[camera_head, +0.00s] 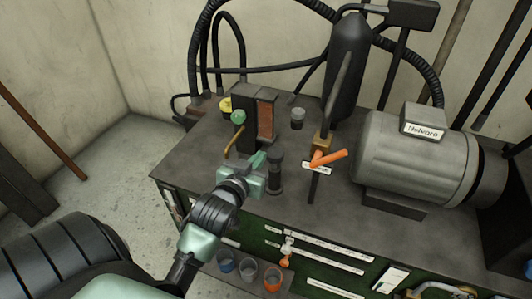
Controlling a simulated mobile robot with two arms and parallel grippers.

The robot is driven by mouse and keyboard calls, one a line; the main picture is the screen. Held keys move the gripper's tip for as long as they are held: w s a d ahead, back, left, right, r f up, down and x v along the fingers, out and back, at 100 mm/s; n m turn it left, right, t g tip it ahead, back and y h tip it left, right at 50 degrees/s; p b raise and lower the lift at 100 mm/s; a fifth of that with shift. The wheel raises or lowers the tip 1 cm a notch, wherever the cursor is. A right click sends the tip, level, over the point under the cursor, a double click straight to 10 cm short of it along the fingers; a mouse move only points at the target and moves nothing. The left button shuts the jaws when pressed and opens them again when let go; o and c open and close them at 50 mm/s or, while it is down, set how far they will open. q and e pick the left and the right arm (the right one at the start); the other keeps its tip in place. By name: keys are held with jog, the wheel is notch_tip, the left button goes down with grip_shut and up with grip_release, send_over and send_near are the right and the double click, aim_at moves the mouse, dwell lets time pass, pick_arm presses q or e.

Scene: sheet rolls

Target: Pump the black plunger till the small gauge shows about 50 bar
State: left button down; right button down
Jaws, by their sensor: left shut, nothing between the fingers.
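A black upright cylinder (275,175), likely the plunger, stands on the dark bench top near its front edge. My left gripper (258,161) is shut and empty just left of its upper part; I cannot tell whether they touch. A small round grey-topped fitting (298,117) stands behind on the bench; I cannot tell whether it is the gauge, and no reading is legible. My right gripper is not recognisable in view.
A block with green (238,116) and yellow knobs stands behind my left gripper. An orange-handled lever (328,158) is right of the cylinder, before a tall black tank (348,65). A large grey motor (415,155) fills the right. Cups (272,280) hang at the front.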

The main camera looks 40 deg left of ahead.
pick_arm(q)
jog(key=shift+w+f, duration=0.1)
jog(key=shift+w, duration=0.05)
jog(key=p, duration=0.2)
send_over(272, 158)
notch_tip(272, 158, down, 2)
jog(key=shift+f, duration=0.1)
notch_tip(272, 158, down, 3)
jog(key=shift+r+p, duration=0.1)
jog(key=shift+p, duration=0.2)
jog(key=shift+f, duration=0.7)
jog(key=shift+f, duration=0.1)
